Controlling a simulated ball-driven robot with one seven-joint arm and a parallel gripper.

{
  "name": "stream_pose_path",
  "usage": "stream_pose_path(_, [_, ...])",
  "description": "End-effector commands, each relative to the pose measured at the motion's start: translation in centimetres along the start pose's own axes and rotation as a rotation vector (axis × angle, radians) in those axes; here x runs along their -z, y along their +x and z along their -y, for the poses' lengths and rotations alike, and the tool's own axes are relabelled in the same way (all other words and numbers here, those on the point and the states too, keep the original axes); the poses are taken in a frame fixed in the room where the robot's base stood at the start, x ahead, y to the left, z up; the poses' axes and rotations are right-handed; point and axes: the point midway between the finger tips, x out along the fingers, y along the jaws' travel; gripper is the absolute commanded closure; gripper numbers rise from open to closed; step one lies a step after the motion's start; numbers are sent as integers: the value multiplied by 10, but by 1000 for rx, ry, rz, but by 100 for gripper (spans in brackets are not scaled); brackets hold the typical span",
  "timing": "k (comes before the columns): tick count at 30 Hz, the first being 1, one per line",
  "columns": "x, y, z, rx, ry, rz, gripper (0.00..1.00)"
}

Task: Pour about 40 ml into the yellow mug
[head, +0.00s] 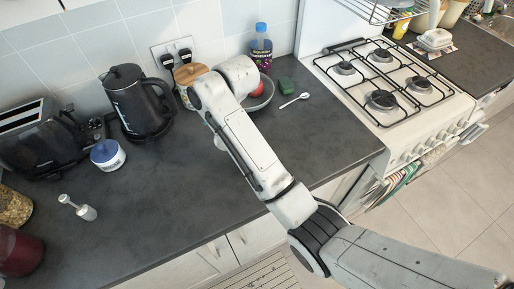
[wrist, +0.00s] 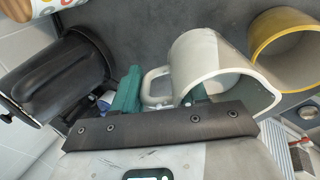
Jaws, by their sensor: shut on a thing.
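My gripper (wrist: 158,95) is shut on the handle of a white mug (wrist: 195,60), with its green finger pads at either side of the handle. In the head view my arm hides the gripper and the yellow mug.
A black kettle (head: 138,102) stands left of my arm; it also shows in the wrist view (wrist: 62,80). Behind my arm are a wooden-lidded canister (head: 189,72), a bottle (head: 261,48) and a bowl (head: 262,98). The hob (head: 375,80) is at right. The front counter is mostly clear.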

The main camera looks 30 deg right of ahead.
Motion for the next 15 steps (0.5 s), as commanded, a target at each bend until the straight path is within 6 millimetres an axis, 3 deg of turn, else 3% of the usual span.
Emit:
stream_pose_path(3, [0,-19,1,-87,1,0,100])
stream_pose_path(15, [0,-50,13,-338,1,-7,100])
